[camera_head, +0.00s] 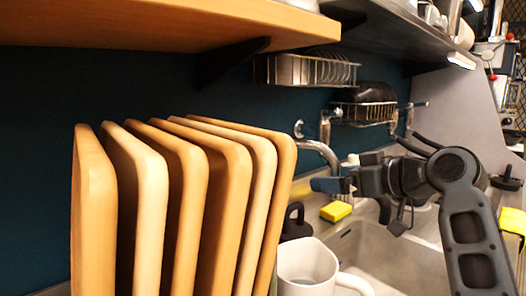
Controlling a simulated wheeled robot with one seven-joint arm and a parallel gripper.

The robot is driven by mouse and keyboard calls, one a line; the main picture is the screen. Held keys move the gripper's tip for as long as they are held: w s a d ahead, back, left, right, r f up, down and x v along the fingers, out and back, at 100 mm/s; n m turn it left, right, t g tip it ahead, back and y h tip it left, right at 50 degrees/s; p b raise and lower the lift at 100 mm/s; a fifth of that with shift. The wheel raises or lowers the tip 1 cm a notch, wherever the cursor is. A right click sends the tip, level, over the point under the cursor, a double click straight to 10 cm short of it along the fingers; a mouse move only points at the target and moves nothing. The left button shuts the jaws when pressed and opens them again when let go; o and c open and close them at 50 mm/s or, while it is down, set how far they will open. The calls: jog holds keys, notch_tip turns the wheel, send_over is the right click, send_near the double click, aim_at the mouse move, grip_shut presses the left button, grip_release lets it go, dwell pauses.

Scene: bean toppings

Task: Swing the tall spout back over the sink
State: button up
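The chrome spout (319,147) shows near the wall, left of the sink's far end. It curves to the right and down, and its lower end is hidden behind or close to my gripper. My gripper (322,185) points left, just below the spout's curve, with a blue-grey finger at its tip. I cannot tell whether it touches the spout or whether its fingers are apart.
Several upright wooden boards (92,215) fill the left. A white mug (306,268) and a black-handled object (294,222) stand between them and the sink. A yellow sponge (336,211) lies at the sink's back edge. Wire racks (305,70) and a wooden shelf (150,22) hang above.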

jog(key=w+d+b, duration=0.1)
jog(key=w, duration=0.5)
jog(key=shift+d, duration=0.35)
jog(key=shift+w, duration=0.1)
dwell(0.4)
jog(key=p+v, duration=0.1)
jog(key=v, duration=0.7)
jog(key=shift+w+d+r+p, duration=0.2)
jog(key=shift+d+p, duration=0.1)
jog(key=shift+p, duration=0.1)
